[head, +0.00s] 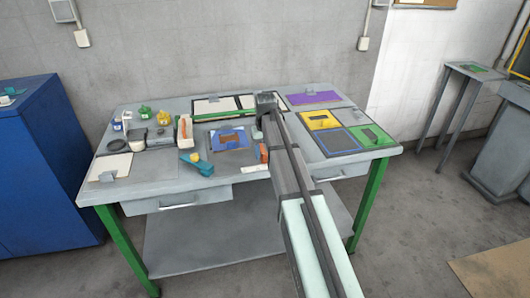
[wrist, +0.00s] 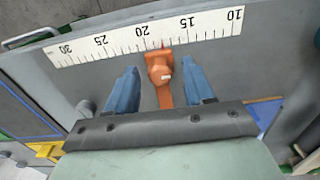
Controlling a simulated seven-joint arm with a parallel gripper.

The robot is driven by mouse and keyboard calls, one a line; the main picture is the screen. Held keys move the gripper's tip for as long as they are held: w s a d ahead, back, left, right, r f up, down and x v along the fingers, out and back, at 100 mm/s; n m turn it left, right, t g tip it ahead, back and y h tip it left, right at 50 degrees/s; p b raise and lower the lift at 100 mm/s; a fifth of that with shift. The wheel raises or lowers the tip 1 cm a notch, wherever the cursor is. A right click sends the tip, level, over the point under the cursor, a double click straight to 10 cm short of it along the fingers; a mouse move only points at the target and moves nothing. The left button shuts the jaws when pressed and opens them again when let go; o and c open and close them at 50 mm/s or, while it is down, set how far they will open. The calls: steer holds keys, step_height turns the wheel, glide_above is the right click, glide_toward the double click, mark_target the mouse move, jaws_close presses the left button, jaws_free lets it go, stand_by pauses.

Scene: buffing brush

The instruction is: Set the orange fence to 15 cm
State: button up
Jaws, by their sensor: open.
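The orange fence (wrist: 160,72) stands at the white ruler (wrist: 100,44), which has printed numbers from 10 to 30. A thin red mark at the fence's end meets the scale between 15 and 20, at roughly 18. My gripper (wrist: 157,70) is open, with one blue finger on each side of the fence and a visible gap on both sides. In the head view the fence (head: 263,154) and a short part of the ruler (head: 254,169) show at the table's front edge, beside my arm. My arm hides the rest there, and the fingertips cannot be made out.
The grey table (head: 165,183) carries a blue tray with a brown piece (head: 230,138) left of the fence. Yellow, green and purple panels (head: 313,97) lie to the right. Small bottles and jars stand back left.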

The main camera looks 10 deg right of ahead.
steer(key=shift+c, duration=0.5)
jaws_close()
